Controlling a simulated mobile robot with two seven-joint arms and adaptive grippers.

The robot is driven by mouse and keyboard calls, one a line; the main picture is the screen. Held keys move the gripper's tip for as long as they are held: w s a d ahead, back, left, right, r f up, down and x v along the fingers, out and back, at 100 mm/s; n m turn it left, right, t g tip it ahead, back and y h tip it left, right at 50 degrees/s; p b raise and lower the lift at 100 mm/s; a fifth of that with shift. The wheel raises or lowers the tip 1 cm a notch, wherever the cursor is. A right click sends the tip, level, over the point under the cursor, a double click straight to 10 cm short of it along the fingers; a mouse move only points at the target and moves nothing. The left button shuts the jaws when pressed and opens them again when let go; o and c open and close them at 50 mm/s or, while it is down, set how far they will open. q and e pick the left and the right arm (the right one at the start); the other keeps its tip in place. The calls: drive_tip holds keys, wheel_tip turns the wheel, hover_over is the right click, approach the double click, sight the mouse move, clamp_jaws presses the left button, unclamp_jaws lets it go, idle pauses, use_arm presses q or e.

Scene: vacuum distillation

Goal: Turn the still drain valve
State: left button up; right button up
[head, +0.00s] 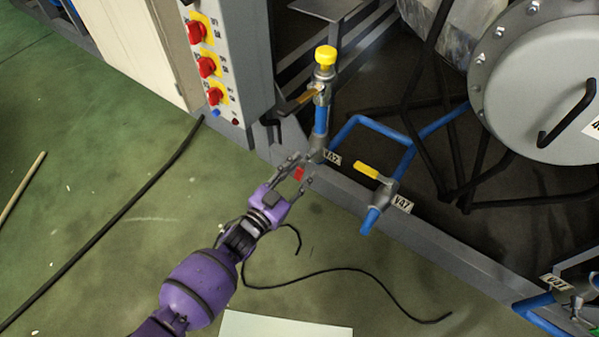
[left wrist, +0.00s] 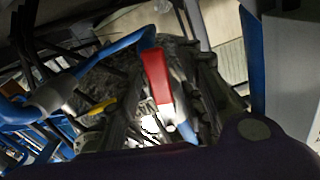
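A valve with a red handle (head: 299,173) is low on the blue pipework, just below a vertical blue pipe with a label reading about VA2. My left gripper (head: 301,172), on the purple arm, is at this handle with its fingers apart. In the left wrist view the red handle (left wrist: 157,76) lies between the two dark fingers (left wrist: 168,95), with a visible gap on the right side. I cannot tell whether a finger touches it. The valve body is mostly hidden by the gripper. My right gripper is not in view.
A yellow-handled valve (head: 367,171) labelled about V47 is just right of the gripper. A yellow-capped fitting (head: 325,56) rises above. A control box with red knobs (head: 207,67) stands at upper left. A grey frame rail (head: 440,238) runs along the floor. A black cable (head: 345,272) lies on the green floor.

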use_arm(q)
drive_tip(key=c, duration=0.6)
drive_tip(key=shift+c, duration=1.3)
clamp_jaws()
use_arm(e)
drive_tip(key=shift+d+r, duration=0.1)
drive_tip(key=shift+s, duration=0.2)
